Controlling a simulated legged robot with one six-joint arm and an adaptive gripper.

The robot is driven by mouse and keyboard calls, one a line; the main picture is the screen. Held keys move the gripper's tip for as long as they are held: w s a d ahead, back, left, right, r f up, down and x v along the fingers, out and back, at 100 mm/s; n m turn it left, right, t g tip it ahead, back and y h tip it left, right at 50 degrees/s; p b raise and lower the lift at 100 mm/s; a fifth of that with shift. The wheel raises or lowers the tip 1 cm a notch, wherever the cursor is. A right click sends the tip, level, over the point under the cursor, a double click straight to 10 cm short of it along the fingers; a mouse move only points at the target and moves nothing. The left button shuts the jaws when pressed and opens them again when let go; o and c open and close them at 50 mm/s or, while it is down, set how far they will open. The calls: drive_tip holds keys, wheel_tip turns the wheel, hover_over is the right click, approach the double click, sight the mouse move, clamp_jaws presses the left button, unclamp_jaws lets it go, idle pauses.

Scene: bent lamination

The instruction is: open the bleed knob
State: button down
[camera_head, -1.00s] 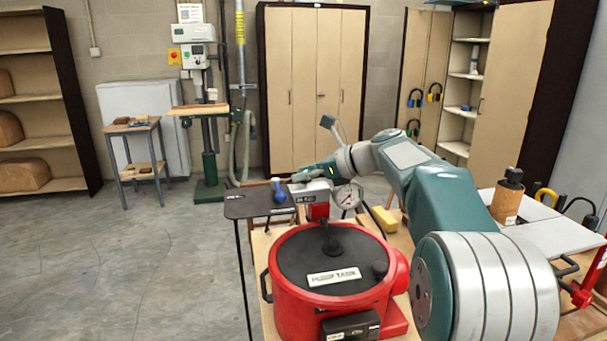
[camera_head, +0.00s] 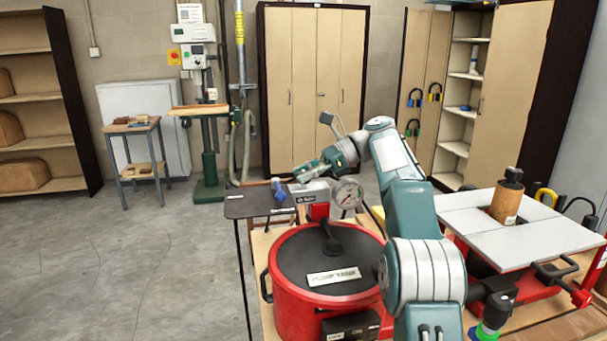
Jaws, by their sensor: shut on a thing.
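My gripper (camera_head: 306,172) is small in the picture, just above and behind the grey-and-red block (camera_head: 314,195) beside the round dial gauge (camera_head: 347,194). Its jaws are shut on what appears to be the bleed knob, which is too small and covered to make out clearly. The red tank (camera_head: 300,310) stands in front of the block, with a black lid, a dark handle and a white label. My arm reaches in from the lower right, past the tank's right side.
A blue-topped piece (camera_head: 279,190) stands on a dark side table (camera_head: 250,207) left of the block. A light-topped red machine (camera_head: 520,235) with a brown cylinder (camera_head: 508,195) is to the right of my arm. The floor on the left is clear.

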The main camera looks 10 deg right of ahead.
idle(0.6)
drive_tip(key=shift+c, duration=1.3)
unclamp_jaws()
drive_tip(key=shift+w, duration=0.1)
